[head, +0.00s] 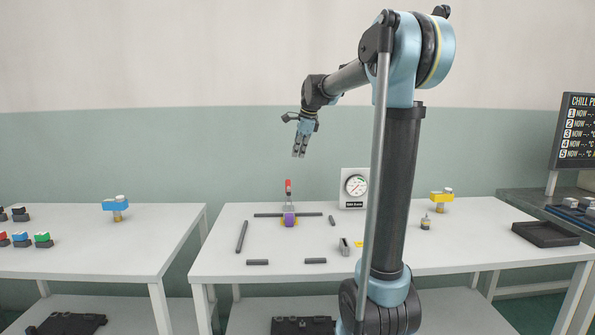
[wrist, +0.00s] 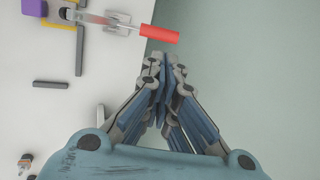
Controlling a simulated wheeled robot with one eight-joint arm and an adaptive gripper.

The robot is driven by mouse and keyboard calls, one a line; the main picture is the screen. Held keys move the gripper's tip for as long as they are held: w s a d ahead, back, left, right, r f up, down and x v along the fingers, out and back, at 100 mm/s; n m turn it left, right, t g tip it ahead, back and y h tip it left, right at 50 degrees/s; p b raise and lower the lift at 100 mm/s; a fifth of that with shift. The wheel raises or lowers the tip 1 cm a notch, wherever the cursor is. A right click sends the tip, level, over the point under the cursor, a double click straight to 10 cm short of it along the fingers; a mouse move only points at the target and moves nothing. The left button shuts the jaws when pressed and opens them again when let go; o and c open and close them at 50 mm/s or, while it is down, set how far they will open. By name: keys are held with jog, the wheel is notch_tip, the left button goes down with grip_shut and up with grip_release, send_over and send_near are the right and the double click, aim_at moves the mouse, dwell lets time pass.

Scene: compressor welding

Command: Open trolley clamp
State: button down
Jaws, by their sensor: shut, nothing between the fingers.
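The trolley clamp shows a red handle (head: 288,186) standing up behind a purple block (head: 289,219) on the middle table. In the wrist view the red handle (wrist: 160,34) lies just beyond my fingertips, joined to a metal clamp arm (wrist: 122,18). The purple block (wrist: 33,7) is at the top left, next to a yellow part (wrist: 65,24). My gripper (head: 299,156) points down in the air above the clamp. In the wrist view its fingertips (wrist: 163,62) are together and empty, apart from the handle in the picture.
Dark bars lie around the clamp, one at the left (head: 242,237) and one in front (head: 258,262). A gauge box (head: 354,188) stands behind to the right. A yellow valve (head: 441,196) and a black tray (head: 545,234) are farther right. The air around my gripper is clear.

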jog(key=x, duration=1.3)
jog(key=shift+w+d+f, duration=0.25)
jog(key=shift+w+d, duration=0.05)
jog(key=shift+d, duration=0.05)
jog(key=shift+w+f, duration=0.45)
jog(key=shift+f, duration=0.15)
jog(key=w+v, duration=0.1)
jog(key=v, duration=1.2)
jog(key=shift+w+r, duration=0.2)
jog(key=shift+r, duration=0.35)
